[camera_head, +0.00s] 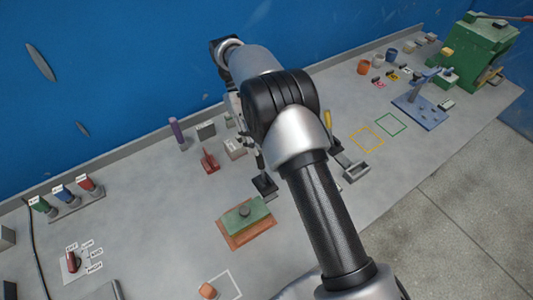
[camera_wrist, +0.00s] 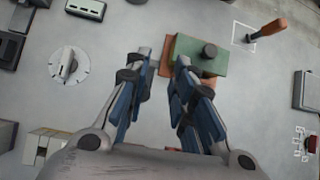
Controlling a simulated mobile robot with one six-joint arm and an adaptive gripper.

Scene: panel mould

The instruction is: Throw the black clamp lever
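In the head view a small dark clamp-like piece (camera_head: 265,186) stands beside the green block, just below my gripper (camera_head: 256,155). I take it for the black clamp, but my arm partly covers it and its lever cannot be told apart. No black lever shows clearly there. The green block (camera_wrist: 188,46) with a dark knob sits on a reddish-brown base, close beyond the right fingertip; the green block (camera_head: 232,222) also shows in the head view.
A red lever piece (camera_head: 208,160) stands left of my gripper. An orange-handled tool (camera_wrist: 268,36) lies near a white outline. A round dial (camera_wrist: 68,66) is left of my fingers. A blue fixture (camera_head: 420,110) and green machine (camera_head: 475,50) stand at the right.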

